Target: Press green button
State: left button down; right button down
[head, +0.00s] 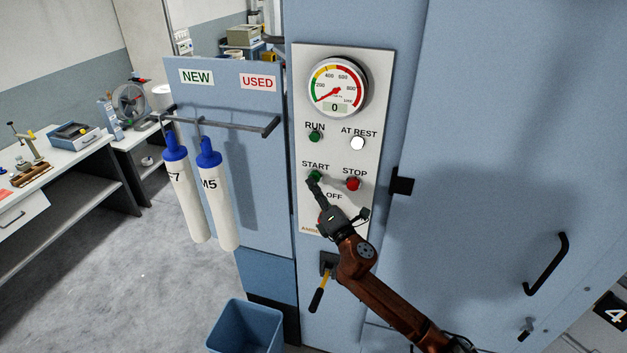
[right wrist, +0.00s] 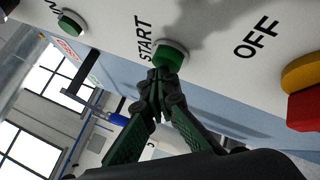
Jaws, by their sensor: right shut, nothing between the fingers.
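The green START button (head: 315,175) is on the white control panel (head: 345,75), below the green RUN lamp (head: 315,136) and left of the red STOP button (head: 353,183). My right gripper (head: 312,184) is shut and empty, with its fingertips at the lower edge of the START button. In the right wrist view the green button (right wrist: 168,58) sits just beyond the fingertips (right wrist: 160,76). I cannot tell whether they touch it. The gauge (head: 337,87) reads 0 and the AT REST lamp (head: 357,143) is white. My left gripper is not in view.
A red and yellow OFF control (right wrist: 302,90) is close on the right in the wrist view. A yellow-handled lever (head: 320,288) is below the panel. Two white cylinders with blue tops (head: 208,152) hang from a rail to the left. A blue bin (head: 245,330) stands on the floor.

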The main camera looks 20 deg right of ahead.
jog(key=shift+w+d, duration=0.15)
dwell(0.6)
jog(key=shift+s+a+p, duration=0.35)
jog(key=shift+s+a, duration=0.2)
jog(key=shift+s, duration=0.25)
jog(key=s+a+p, duration=0.1)
jog(key=s, duration=0.1)
jog(key=s+a+p, duration=0.1)
jog(key=s+a, duration=0.1)
jog(key=shift+s, duration=0.1)
jog(key=shift+d, duration=0.1)
dwell(0.6)
